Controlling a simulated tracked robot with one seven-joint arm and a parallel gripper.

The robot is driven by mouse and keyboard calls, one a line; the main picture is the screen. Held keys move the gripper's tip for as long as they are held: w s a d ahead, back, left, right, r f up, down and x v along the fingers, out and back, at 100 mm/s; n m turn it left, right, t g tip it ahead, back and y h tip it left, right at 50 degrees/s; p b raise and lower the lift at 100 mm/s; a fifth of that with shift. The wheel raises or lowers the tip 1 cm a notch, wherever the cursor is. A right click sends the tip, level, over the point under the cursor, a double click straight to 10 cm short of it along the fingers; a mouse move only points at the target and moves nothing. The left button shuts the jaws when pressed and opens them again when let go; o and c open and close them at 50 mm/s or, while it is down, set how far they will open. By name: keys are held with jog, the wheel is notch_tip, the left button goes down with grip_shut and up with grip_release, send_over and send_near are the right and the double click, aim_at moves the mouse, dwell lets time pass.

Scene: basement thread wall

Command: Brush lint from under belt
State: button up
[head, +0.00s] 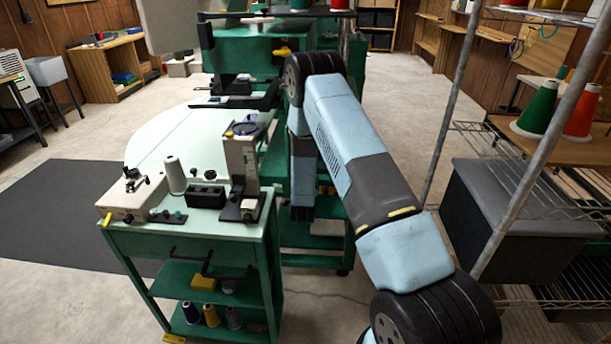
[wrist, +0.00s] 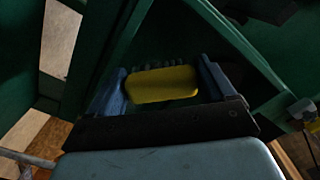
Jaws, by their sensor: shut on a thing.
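My gripper (wrist: 165,84) shows in the wrist view with its two blue fingers shut on a yellow block-like piece (wrist: 162,85), which looks like the handle of a brush. A row of dark, blurred tufts shows just beyond it; I cannot tell whether they are bristles. Green frame members surround the gripper, and the space beyond is dark. In the head view my arm reaches over to the green machine and bends down beside it; the gripper's fingers and the yellow piece are hidden there. I cannot make out a belt in either view.
A green cart (head: 190,226) carries a white thread cone (head: 174,174) and small devices. A wire rack (head: 560,208) with a grey bin (head: 505,210) stands at right. Green (head: 538,108) and red (head: 582,112) thread cones sit there. A dark mat (head: 55,215) and open floor lie left.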

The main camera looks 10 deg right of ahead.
jog(key=s+d, duration=0.4)
jog(key=d, duration=0.9)
jog(key=shift+d+r+h, duration=0.25)
jog(key=shift+d+h, duration=0.15)
dwell(0.7)
jog(key=shift+w+a, duration=0.25)
jog(key=shift+a, duration=0.65)
jog(key=shift+w+a, duration=0.2)
jog(key=shift+a, duration=0.65)
jog(key=shift+w+a+f, duration=0.15)
jog(key=shift+a, duration=0.25)
jog(key=shift+c, duration=0.3)
jog(key=shift+w+a+f, duration=0.1)
jog(key=shift+w+a, duration=0.3)
jog(key=shift+a, duration=1.25)
jog(key=shift+w+a+r, duration=0.1)
jog(key=shift+w+a, duration=0.25)
jog(key=shift+a, duration=1.25)
jog(key=shift+w+a+f, duration=0.1)
jog(key=shift+w+a, duration=0.3)
jog(key=shift+a, duration=1.25)
jog(key=v, duration=0.6)
